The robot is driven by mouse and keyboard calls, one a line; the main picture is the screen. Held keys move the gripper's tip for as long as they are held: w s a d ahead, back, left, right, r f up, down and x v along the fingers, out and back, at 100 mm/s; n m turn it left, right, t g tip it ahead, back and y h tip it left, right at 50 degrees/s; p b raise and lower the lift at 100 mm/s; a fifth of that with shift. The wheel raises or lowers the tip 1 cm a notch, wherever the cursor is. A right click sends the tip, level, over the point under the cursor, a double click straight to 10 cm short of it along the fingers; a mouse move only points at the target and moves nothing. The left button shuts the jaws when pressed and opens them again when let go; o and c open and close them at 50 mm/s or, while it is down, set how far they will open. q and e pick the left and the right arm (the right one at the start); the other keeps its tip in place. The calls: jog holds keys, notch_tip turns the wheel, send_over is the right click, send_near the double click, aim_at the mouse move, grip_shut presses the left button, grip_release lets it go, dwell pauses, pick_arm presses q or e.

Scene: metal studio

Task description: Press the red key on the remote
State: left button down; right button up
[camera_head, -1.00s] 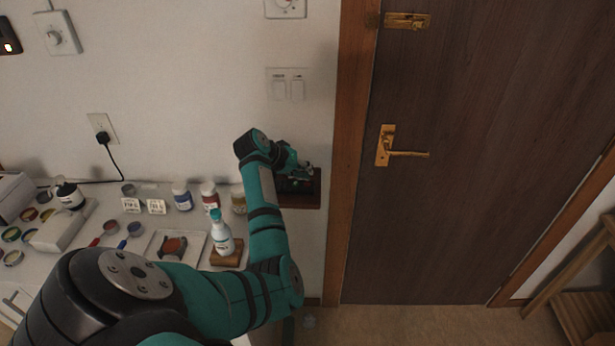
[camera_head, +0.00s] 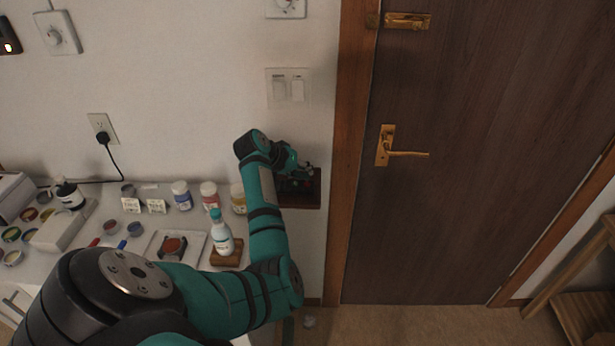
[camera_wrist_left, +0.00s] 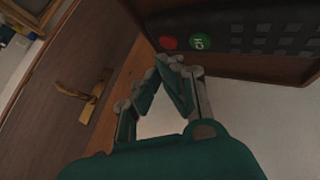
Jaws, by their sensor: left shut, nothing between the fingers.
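The remote (camera_wrist_left: 270,32) is a dark slab with rows of dark keys, at the top right of the left wrist view. Its round red key (camera_wrist_left: 168,43) sits near its left end, beside a round green key (camera_wrist_left: 198,41). My left gripper (camera_wrist_left: 168,62) is shut and empty, its fingertips just below the red key in the picture. I cannot tell whether they touch it. In the head view my left gripper (camera_head: 302,166) is over the small wall shelf (camera_head: 308,202), and the arm hides much of that spot. My right gripper is not in view.
A white table (camera_head: 85,262) at the left holds jars, small tubs, a tray and a white bottle (camera_head: 222,238) close beside my left arm. A brown door with a brass handle (camera_head: 405,154) stands right of the shelf. The wall above the shelf is clear up to a switch plate (camera_head: 288,88).

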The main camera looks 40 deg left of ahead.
aim_at(305, 182)
pick_arm(q)
jog(key=shift+f, duration=0.1)
dwell(0.3)
jog(key=shift+f, duration=0.35)
jog(key=shift+f, duration=0.2)
dwell(0.4)
jog(key=shift+r+p, duration=0.65)
jog(key=shift+p, duration=0.15)
jog(key=shift+r, duration=0.25)
notch_tip(305, 182, up, 6)
jog(key=p, duration=0.6)
jog(key=shift+f, duration=0.25)
